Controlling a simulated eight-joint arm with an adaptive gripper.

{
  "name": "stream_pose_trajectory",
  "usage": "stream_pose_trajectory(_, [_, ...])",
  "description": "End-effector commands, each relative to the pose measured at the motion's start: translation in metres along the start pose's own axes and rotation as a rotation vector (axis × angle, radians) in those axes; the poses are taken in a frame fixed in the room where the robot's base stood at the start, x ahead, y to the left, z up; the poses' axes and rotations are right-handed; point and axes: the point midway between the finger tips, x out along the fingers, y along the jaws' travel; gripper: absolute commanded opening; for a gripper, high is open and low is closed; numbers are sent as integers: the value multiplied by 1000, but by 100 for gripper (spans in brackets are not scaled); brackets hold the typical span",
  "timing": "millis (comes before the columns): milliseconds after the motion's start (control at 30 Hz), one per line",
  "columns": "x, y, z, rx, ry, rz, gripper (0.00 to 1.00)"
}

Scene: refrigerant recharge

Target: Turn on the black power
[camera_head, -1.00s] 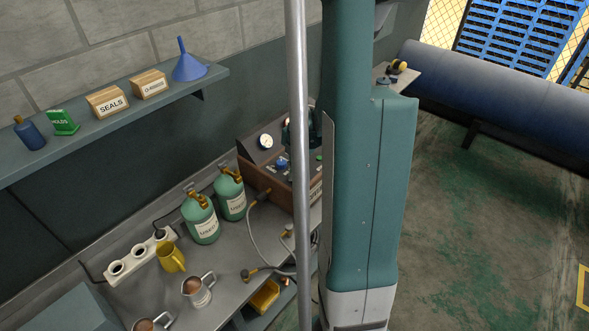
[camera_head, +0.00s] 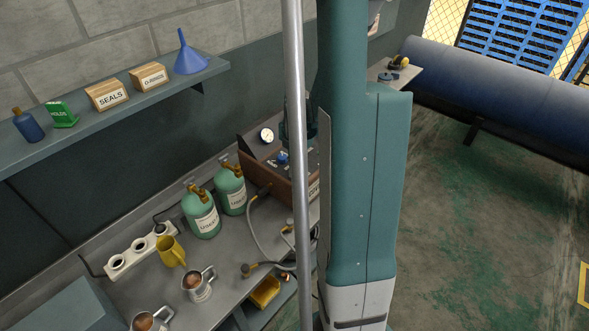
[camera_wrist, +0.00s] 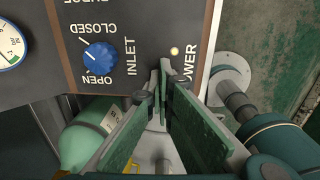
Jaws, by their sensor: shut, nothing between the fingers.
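The control panel (camera_wrist: 120,18) fills the upper part of the wrist view, its lettering upside down or sideways. My gripper (camera_wrist: 165,80) is shut and empty, its fingertips over the panel's edge beside the partly covered "POWER" label (camera_wrist: 188,65). A small pale round lamp (camera_wrist: 174,51) shows just beyond the tips; I cannot tell whether it is lit. The black power switch is not visible, and the fingers may hide it. I cannot tell whether the tips touch the panel. In the head view, the panel box (camera_head: 257,172) is partly hidden by my arm and a pole.
A blue inlet knob (camera_wrist: 101,57) sits left of the fingers, and a gauge (camera_wrist: 10,47) farther left. Green gas bottles (camera_head: 201,213) stand beside the box, with a hose (camera_head: 255,235) in front. Mugs (camera_head: 197,285) and a power strip (camera_head: 140,252) are on the bench.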

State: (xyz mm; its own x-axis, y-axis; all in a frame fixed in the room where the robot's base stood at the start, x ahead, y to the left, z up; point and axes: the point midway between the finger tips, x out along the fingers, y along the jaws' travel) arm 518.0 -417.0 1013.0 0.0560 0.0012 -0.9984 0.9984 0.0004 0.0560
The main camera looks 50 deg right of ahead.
Motion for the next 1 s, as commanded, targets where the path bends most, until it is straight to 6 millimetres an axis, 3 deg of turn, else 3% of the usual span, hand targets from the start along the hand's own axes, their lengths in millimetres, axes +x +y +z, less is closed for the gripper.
stream_pose_trajectory(1000, [-1,-17,0,0,-1,-1,0])
